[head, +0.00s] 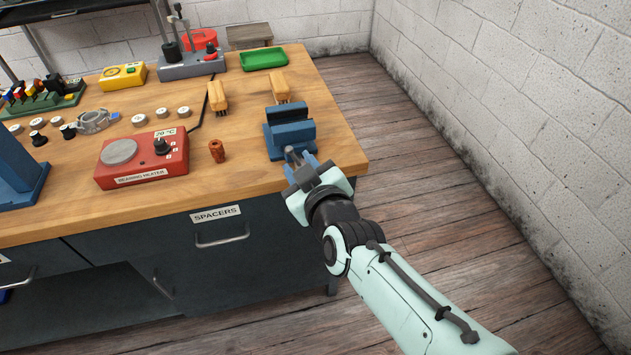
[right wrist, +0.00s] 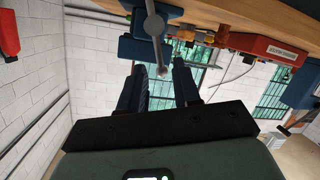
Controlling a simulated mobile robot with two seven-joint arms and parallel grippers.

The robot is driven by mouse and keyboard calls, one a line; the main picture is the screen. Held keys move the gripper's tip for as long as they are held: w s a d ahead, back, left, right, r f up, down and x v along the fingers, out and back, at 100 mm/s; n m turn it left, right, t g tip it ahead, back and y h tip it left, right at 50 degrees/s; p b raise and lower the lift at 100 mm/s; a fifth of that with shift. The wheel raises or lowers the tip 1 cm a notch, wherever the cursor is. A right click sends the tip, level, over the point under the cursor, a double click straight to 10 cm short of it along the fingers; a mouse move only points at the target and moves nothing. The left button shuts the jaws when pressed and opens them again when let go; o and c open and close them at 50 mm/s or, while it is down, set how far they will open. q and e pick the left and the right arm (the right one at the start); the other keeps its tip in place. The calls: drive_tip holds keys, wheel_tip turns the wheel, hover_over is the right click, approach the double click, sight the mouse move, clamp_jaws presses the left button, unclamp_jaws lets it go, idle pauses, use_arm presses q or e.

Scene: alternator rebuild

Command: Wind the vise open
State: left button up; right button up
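The blue vise (head: 290,133) sits at the right front corner of the wooden bench, with a dark gap between its jaws. My right gripper (head: 301,162) is at the vise's front side, just off the bench edge. In the right wrist view the vise (right wrist: 140,48) shows at the top, with its grey handle bar (right wrist: 153,28) reaching down toward the fingers. My right gripper (right wrist: 159,78) is open there, its two dark fingers apart with the bar's end showing between them. I cannot tell whether they touch it. My left gripper is not in view.
The red bearing heater (head: 142,160) and a brown part (head: 217,151) stand left of the vise. The drawer handle (head: 221,241) sticks out below. Floor on the right is clear.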

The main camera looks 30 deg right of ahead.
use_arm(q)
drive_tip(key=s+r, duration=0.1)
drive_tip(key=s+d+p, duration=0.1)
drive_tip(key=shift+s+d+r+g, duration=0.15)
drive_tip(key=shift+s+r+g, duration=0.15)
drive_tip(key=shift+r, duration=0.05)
use_arm(e)
drive_tip(key=v, duration=0.8)
